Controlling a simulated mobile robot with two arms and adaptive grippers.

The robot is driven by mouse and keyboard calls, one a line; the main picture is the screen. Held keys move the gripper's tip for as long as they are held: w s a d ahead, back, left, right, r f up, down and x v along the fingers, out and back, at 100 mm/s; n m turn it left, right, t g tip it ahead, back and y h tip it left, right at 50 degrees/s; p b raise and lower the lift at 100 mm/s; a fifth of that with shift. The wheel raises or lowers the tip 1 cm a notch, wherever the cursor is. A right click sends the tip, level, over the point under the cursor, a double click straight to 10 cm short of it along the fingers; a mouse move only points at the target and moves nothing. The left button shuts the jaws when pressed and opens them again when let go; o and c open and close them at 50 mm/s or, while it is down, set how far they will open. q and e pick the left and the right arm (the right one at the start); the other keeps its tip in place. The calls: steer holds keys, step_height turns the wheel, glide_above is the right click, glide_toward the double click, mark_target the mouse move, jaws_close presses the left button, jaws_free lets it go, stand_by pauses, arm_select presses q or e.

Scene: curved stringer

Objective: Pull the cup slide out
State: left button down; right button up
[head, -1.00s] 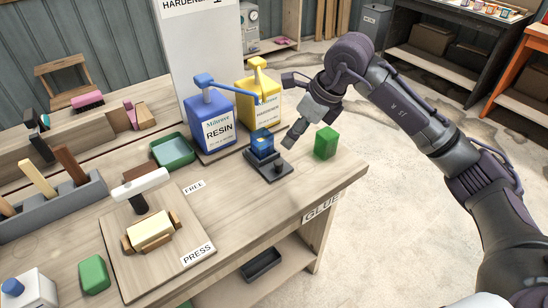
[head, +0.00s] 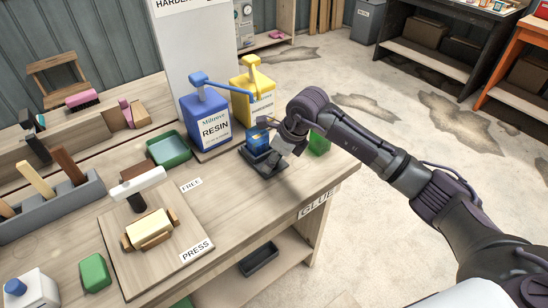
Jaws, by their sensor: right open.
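The cup slide (head: 262,169) is a small dark plate on the bench in front of the resin and hardener pumps. A small blue cup (head: 256,141) stands on it. My right gripper (head: 272,145) reaches in from the right, at the right side of the cup and over the slide. Its fingers are open; one lies low by the slide's right part and hides some of it. I cannot tell whether it touches the slide. My left gripper is not in view.
The blue resin jug (head: 206,118) and yellow hardener jug (head: 252,88) stand behind the slide. A green block (head: 319,144) sits to the right, partly behind my arm. A press board (head: 150,262) lies front left. Bare bench lies in front of the slide.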

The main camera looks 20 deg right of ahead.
jaws_close()
stand_by(0.3)
